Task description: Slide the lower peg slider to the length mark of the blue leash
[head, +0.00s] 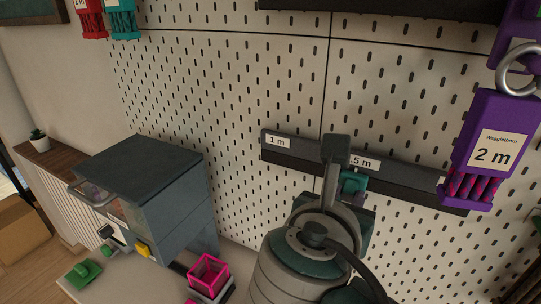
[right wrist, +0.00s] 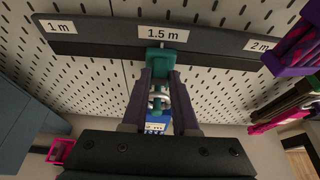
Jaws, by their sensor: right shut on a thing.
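The lower rail (head: 285,155) is a dark bar on the pegboard with white length labels. The teal peg slider (right wrist: 160,60) sits on it directly below the 1.5 m label (right wrist: 163,33) in the right wrist view. It also shows in the head view (head: 353,183), partly hidden by my arm. My right gripper (right wrist: 161,78) is shut on the slider, one finger on each side. A metal clip (right wrist: 157,97) and a blue tag with a white label (right wrist: 155,128) show between the fingers; the tag's text is unreadable. My left gripper is out of view.
A purple tag marked 2 m (head: 492,140) with pink-purple cord hangs at the right, in front of the rail's end. A grey cabinet (head: 150,190) and a pink open box (head: 208,275) stand at lower left. The rail's stretch toward 1 m (head: 277,141) looks clear.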

